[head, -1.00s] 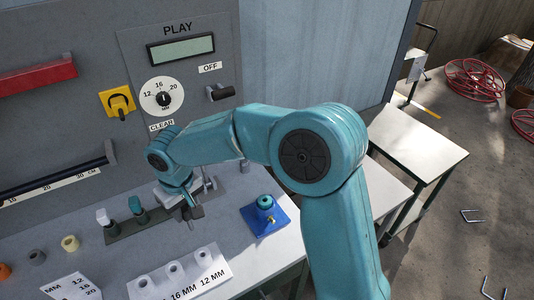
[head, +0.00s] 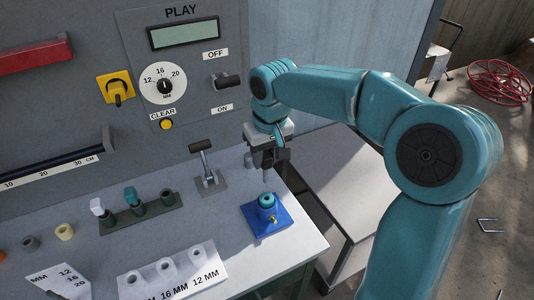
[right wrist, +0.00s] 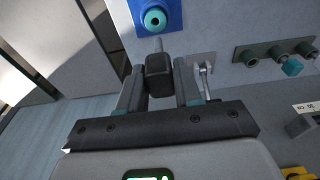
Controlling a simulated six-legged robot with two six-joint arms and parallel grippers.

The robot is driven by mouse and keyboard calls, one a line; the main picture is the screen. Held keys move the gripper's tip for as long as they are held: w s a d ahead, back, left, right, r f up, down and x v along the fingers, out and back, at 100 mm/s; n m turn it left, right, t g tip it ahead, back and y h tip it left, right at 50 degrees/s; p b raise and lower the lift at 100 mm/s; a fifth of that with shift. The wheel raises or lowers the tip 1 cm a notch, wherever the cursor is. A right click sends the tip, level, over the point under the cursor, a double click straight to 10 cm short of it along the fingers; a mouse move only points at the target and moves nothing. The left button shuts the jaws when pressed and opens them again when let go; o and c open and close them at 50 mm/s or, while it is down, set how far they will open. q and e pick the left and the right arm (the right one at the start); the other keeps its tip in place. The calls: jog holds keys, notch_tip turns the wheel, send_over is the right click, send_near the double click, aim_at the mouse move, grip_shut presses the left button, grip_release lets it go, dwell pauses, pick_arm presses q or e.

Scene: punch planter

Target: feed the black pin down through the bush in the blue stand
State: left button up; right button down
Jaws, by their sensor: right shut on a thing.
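The blue stand (head: 280,222) is at the right of the bench, with a teal bush (head: 265,199) upright on top. My right gripper (head: 268,156) is above the stand, shut on the black pin (head: 268,175), which points down at the bush with a gap between them. In the right wrist view, the black pin (right wrist: 158,75) is between the two fingers (right wrist: 158,92). Its grey tip points toward the hole of the teal bush (right wrist: 155,18) on the blue stand (right wrist: 176,22). I cannot tell the exact alignment. My left gripper is not in view.
A dark rack (head: 142,219) holds a white-topped pin (head: 98,206) and a teal-topped pin (head: 131,196); its right socket (head: 167,197) is empty. A lever (head: 207,165) stands behind the stand. A white block with holes (head: 168,275) is in front.

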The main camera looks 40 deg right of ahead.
aim_at(266, 173)
jog(key=shift+f, duration=0.25)
jog(key=shift+s+d+f+b, duration=0.2)
jog(key=shift+f+b, duration=0.1)
jog(key=shift+b, duration=0.1)
jog(key=f+b, duration=0.3)
jog(key=shift+w+a+f, duration=0.2)
jog(key=shift+f, duration=0.05)
jog(key=shift+s+d+f+b, duration=0.15)
jog(key=shift+f+b, duration=0.25)
jog(key=shift+f, duration=0.2)
dwell(0.7)
jog(key=shift+f, duration=0.1)
jog(key=shift+f, duration=0.35)
